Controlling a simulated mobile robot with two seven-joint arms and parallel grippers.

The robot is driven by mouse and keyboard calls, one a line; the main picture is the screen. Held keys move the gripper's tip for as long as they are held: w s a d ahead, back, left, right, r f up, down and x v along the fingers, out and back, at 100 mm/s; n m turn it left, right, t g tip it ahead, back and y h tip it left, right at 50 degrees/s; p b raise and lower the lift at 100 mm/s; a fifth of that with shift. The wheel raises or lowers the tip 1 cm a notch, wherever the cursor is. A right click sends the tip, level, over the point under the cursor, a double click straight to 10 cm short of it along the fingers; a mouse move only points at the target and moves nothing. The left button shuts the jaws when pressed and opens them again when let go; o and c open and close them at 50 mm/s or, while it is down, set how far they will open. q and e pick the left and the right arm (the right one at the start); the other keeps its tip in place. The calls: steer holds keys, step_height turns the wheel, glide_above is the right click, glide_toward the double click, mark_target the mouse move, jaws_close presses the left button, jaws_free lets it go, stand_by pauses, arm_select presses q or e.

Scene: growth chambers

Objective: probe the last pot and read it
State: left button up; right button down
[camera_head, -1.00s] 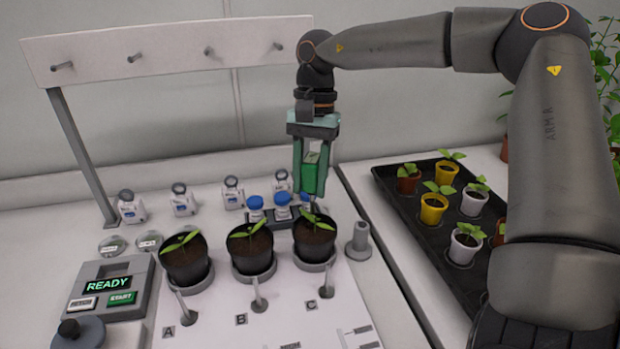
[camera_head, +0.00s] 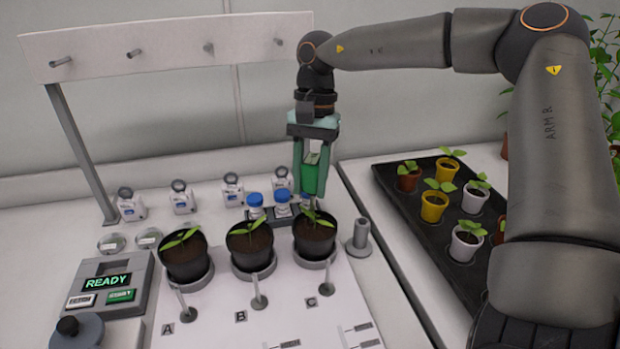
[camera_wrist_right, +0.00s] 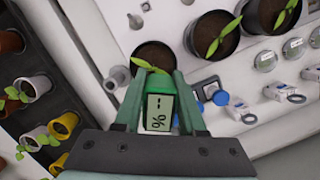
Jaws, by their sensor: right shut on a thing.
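My right gripper (camera_head: 311,190) is shut on a green probe meter (camera_head: 312,172), held upright just behind and above pot C (camera_head: 315,240). In the right wrist view the meter's display (camera_wrist_right: 159,112) shows a dash and a percent sign. Whether the probe tip touches the soil is hidden. Pot C, pot B (camera_head: 250,247) and pot A (camera_head: 186,260) are black, with dark soil and a small seedling each, and stand on grey saucers behind their letter labels. A console (camera_head: 112,283) at the left reads READY in green. My left gripper is not in view.
A grey holder (camera_head: 359,240) stands right of pot C. A black tray (camera_head: 400,215) of small potted seedlings lies to the right. A pegged board (camera_head: 170,47) spans the back.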

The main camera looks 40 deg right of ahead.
mark_target(310, 191)
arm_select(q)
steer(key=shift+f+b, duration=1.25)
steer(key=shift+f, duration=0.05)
arm_select(e)
steer(key=shift+d+x, duration=0.15)
steer(key=shift+x, duration=0.75)
steer(key=shift+d+x, duration=0.15)
steer(key=shift+x, duration=0.75)
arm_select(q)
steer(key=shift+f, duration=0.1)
arm_select(e)
steer(key=shift+w+f, duration=0.2)
steer(key=shift+c, duration=2)
jaws_free()
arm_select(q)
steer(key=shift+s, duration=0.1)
